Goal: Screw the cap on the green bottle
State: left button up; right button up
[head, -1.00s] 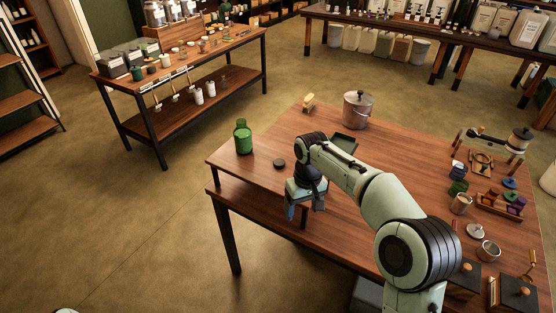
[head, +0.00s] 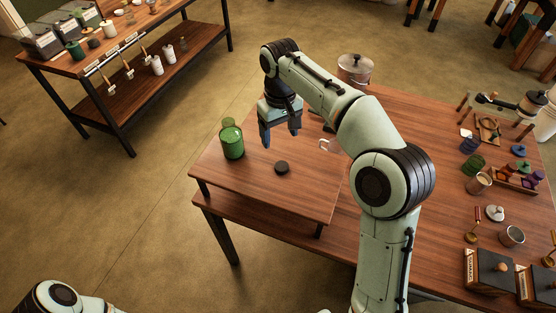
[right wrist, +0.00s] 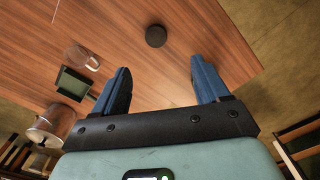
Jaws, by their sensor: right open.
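The green bottle (head: 232,142) stands upright near the left edge of the wooden table, its neck uncapped. The dark round cap (head: 282,168) lies on the table to the right of the bottle, apart from it. It also shows in the right wrist view (right wrist: 156,36), beyond the fingertips. The bottle is not in the right wrist view. My left gripper is not in view.
A lidded metal pot (head: 354,70) stands behind my right arm. A clear glass mug (right wrist: 82,58) and a dark green tray (right wrist: 74,84) lie near the gripper. Jars and tools crowd the table's right side. The table's front left is clear.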

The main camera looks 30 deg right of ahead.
jog(key=b, duration=0.2)
send_over(281, 165)
jog(key=f, duration=0.7)
jog(key=shift+s+a+f, duration=0.1)
jog(key=shift+s+a, duration=0.25)
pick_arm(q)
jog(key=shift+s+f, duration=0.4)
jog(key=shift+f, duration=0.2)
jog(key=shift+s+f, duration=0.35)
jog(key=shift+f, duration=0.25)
pick_arm(e)
jog(key=shift+w+f, duration=0.15)
jog(key=shift+f, duration=0.4)
jog(key=f, duration=0.5)
jog(key=shift+w+d, duration=0.1)
jog(key=shift+d, duration=0.3)
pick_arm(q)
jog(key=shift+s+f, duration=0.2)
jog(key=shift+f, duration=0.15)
pick_arm(e)
jog(key=c, duration=1.1)
